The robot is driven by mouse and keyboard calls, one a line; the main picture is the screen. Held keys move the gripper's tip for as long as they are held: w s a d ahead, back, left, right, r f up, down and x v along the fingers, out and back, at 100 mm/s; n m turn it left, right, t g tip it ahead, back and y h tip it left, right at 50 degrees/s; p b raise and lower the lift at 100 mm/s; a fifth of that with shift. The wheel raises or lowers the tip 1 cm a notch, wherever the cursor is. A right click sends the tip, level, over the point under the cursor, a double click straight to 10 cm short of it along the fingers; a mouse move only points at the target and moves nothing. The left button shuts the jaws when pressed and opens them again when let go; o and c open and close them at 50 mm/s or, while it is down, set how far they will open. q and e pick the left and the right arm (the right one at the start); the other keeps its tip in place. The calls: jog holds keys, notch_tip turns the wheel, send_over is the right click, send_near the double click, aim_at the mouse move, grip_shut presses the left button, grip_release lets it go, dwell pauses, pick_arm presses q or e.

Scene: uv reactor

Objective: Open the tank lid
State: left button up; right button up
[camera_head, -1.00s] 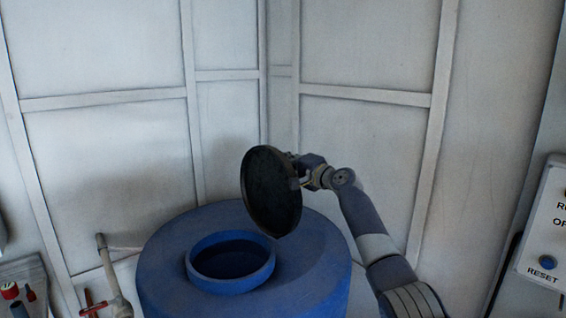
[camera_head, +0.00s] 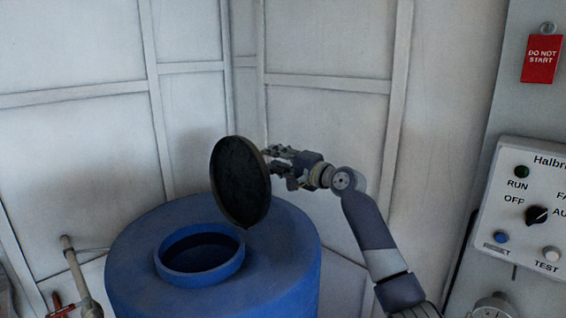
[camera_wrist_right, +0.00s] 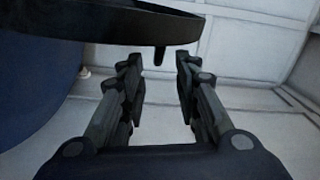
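The blue tank (camera_head: 285,262) stands at the lower middle in the head view, with its round mouth (camera_head: 200,250) uncovered. The dark round lid (camera_head: 240,182) stands tilted nearly upright above the right side of the mouth. My right gripper (camera_head: 272,166) is just right of the lid. In the right wrist view its fingers (camera_wrist_right: 160,75) are apart with nothing between them, and the lid's rim (camera_wrist_right: 110,25) lies just beyond the fingertips, with a small tab hanging down. The tank's blue side also shows there (camera_wrist_right: 40,95). My left gripper is not in view.
A control panel (camera_head: 530,215) with a knob and buttons is on the right, below a red "DO NOT START" sign (camera_head: 541,59). A pipe (camera_head: 78,272) with a red handle stands left of the tank. Pale panelled walls (camera_head: 330,110) close in behind.

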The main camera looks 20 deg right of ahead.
jog(key=a+v, duration=0.1)
jog(key=v, duration=1.3)
jog(key=shift+s+b, duration=0.3)
jog(key=shift+s, duration=0.15)
dwell(0.8)
jog(key=shift+r, duration=0.15)
dwell(0.4)
